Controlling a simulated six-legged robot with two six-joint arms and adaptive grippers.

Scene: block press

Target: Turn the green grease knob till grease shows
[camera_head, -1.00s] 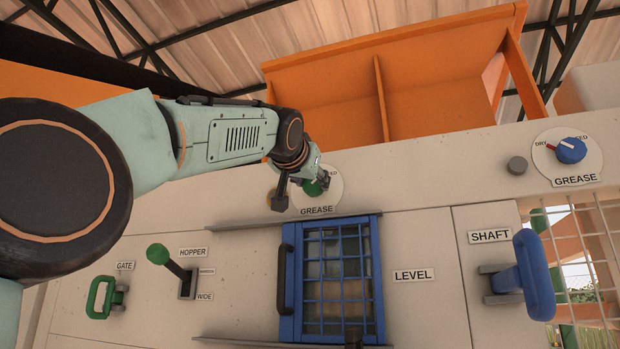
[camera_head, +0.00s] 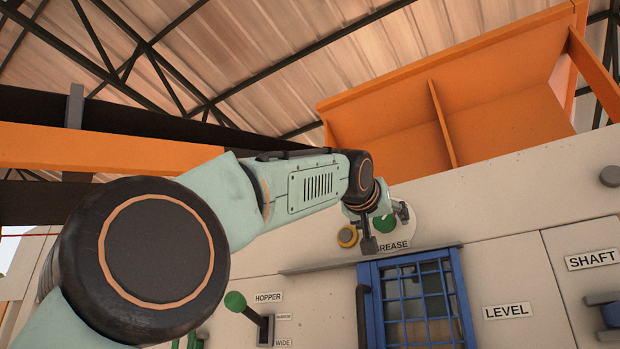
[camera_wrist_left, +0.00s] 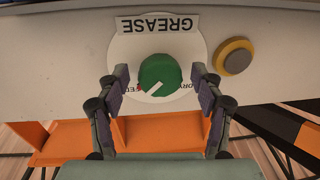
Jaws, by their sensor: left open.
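The green grease knob (camera_head: 385,223) sits on a round white dial (camera_wrist_left: 194,50) on the machine's pale front, with a GREASE label. In the left wrist view, which sees the panel upside down, the knob (camera_wrist_left: 158,72) has a white pointer line slanting toward the lower left. The dial lettering is partly hidden by a finger. My left gripper (camera_head: 386,227) is open, with one finger on each side of the knob. In the left wrist view the gripper (camera_wrist_left: 160,76) shows narrow gaps between fingers and knob. I see no grease. My right gripper is not in view.
A yellow button (camera_wrist_left: 233,57) is close beside the dial, near one finger. A thin ledge (camera_head: 370,258) and a blue barred door (camera_head: 415,300) are below. A green hopper lever (camera_head: 236,302) stands lower left. An orange hopper (camera_head: 450,95) rises above.

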